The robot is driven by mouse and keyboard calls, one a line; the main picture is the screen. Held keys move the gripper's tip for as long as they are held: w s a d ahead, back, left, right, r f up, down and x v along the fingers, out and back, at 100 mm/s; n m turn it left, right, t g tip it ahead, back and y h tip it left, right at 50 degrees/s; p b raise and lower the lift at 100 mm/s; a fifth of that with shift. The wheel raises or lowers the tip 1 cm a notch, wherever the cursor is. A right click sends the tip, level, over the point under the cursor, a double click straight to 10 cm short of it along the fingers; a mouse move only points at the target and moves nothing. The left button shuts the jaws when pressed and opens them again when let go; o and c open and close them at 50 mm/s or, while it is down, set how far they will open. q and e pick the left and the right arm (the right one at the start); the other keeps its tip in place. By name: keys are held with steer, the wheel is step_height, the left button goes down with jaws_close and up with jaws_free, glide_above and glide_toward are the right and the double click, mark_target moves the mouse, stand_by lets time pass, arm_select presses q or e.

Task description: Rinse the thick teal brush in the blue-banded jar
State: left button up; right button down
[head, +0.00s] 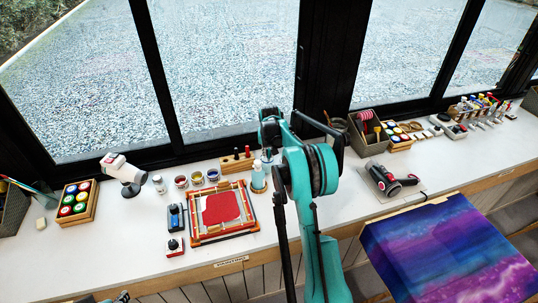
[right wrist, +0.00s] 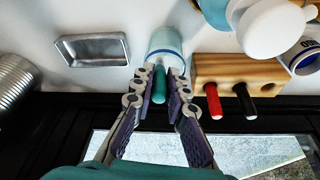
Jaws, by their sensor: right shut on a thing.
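My right gripper (right wrist: 158,84) is shut on the thick teal brush (right wrist: 159,76) by its handle, in the right wrist view. The blue-banded jar (right wrist: 164,42), pale with a blue line, is right beyond the fingertips. The brush overlaps the jar's near side in the picture; its bristle end is hidden, so I cannot tell whether it is inside the jar. In the head view my teal right arm covers most of this spot. Only a small dark part, perhaps of my left gripper (head: 122,297), shows at the bottom edge.
A wooden block (right wrist: 238,72) with a red and a black handle stands beside the jar. A teal bottle (head: 258,183) is close in front. A metal tray (right wrist: 93,50) lies on the jar's other side. A framed screen (head: 221,210) lies on the bench; the window is behind.

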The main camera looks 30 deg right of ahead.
steer(key=shift+w+r+p+v, duration=0.1)
steer(key=shift+w+p+v, duration=0.1)
steer(key=shift+p+v, duration=0.6)
steer(key=shift+w+r+p+v, duration=0.1)
steer(key=shift+w+p+v, duration=0.2)
steer(key=shift+v, duration=1.05)
steer(key=shift+w+p+v, duration=0.15)
steer(key=shift+p+v, duration=0.4)
steer(key=shift+v, duration=0.5)
steer(key=shift+d, duration=0.2)
